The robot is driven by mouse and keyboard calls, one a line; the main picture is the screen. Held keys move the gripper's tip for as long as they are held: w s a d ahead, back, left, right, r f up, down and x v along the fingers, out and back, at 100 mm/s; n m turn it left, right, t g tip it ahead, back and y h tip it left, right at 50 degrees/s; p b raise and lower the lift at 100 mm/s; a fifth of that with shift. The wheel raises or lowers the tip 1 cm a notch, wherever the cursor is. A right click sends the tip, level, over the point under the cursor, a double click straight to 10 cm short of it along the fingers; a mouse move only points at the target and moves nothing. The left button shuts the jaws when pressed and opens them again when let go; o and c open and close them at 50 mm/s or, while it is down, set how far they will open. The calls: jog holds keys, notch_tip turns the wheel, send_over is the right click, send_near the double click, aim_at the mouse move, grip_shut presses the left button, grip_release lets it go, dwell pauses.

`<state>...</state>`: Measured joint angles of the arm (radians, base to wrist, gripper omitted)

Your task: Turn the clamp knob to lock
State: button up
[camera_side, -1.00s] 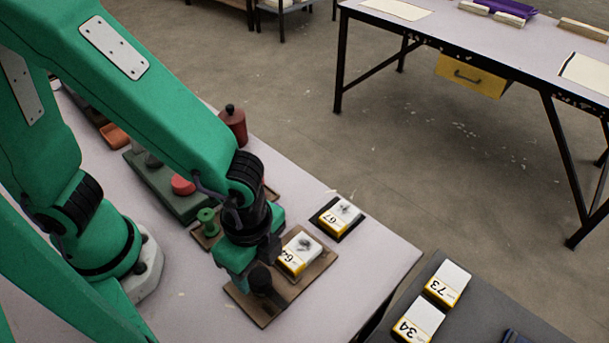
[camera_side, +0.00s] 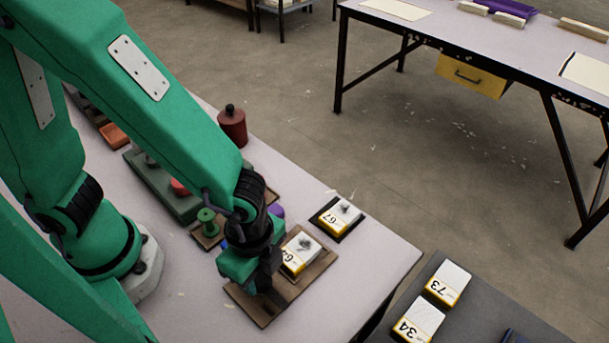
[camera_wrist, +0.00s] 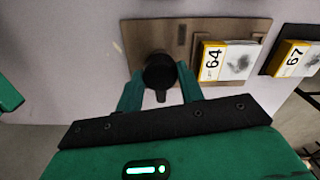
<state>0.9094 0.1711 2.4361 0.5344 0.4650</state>
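The clamp knob (camera_wrist: 159,72) is a round black knob with a short pointer, on a brown wooden board (camera_wrist: 140,32). In the wrist view the pointer faces toward my gripper's palm. My gripper (camera_wrist: 160,76) is low at the board, its two green fingers on either side of the knob. A narrow gap seems to show at the fingertips; contact is not clear. A white and yellow block marked 64 (camera_wrist: 227,62) lies on the same board, right of the knob. In the side view my gripper (camera_side: 258,278) mostly hides the knob, and the board (camera_side: 300,285) shows around it.
A block marked 67 (camera_side: 338,217) sits on a dark plate behind the board. A green spool (camera_side: 207,222), a dark red canister (camera_side: 232,126) and a green tray (camera_side: 160,182) stand further back.

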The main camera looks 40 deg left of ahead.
jog(key=shift+n, duration=0.4)
jog(key=n, duration=0.8)
jog(key=shift+n, duration=0.3)
jog(key=n, duration=0.4)
jog(key=shift+n, duration=2.3)
jog(key=o, duration=1)
jog(key=shift+r, duration=0.25)
